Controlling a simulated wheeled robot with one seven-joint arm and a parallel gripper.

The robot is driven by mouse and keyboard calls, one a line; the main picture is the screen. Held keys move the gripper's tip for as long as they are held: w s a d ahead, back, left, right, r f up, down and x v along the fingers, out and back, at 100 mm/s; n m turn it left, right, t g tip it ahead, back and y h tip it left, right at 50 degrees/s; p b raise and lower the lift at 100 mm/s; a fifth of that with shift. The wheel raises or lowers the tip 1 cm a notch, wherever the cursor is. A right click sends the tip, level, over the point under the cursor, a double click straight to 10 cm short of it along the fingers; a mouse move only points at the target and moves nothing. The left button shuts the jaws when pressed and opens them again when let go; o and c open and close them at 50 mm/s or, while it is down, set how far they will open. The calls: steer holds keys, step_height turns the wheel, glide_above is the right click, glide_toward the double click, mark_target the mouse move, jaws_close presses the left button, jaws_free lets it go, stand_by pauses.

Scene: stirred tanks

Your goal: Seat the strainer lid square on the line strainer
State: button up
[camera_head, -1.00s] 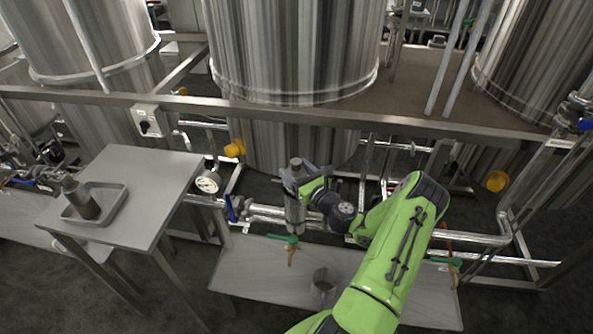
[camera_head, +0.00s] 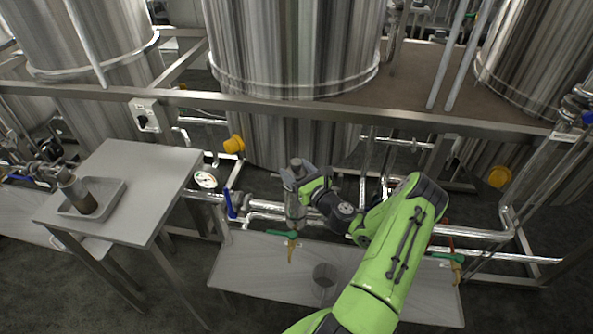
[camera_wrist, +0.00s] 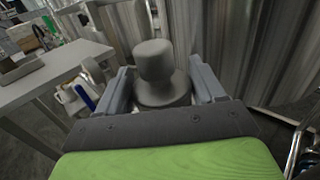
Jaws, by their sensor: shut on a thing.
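My gripper (camera_head: 297,181) is shut on the strainer lid (camera_head: 296,163), a grey piece with a round knob on top. In the wrist view the lid (camera_wrist: 157,78) stands between the two fingers (camera_wrist: 158,88), its knob above a wider round base. The line strainer (camera_head: 296,212) is the upright metal body on the pipe run, directly below my gripper. The fingers hide the join between lid and strainer, so I cannot tell whether the lid touches it or sits square.
A blue valve handle (camera_head: 230,204), a gauge (camera_head: 206,179) and a green valve handle (camera_head: 282,234) are near the strainer. A tank (camera_head: 290,50) stands behind.

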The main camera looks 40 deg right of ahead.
steer(key=o, duration=1.4)
steer(key=shift+f, duration=0.1)
step_height(320, 180, up, 10)
steer(key=p, duration=0.3)
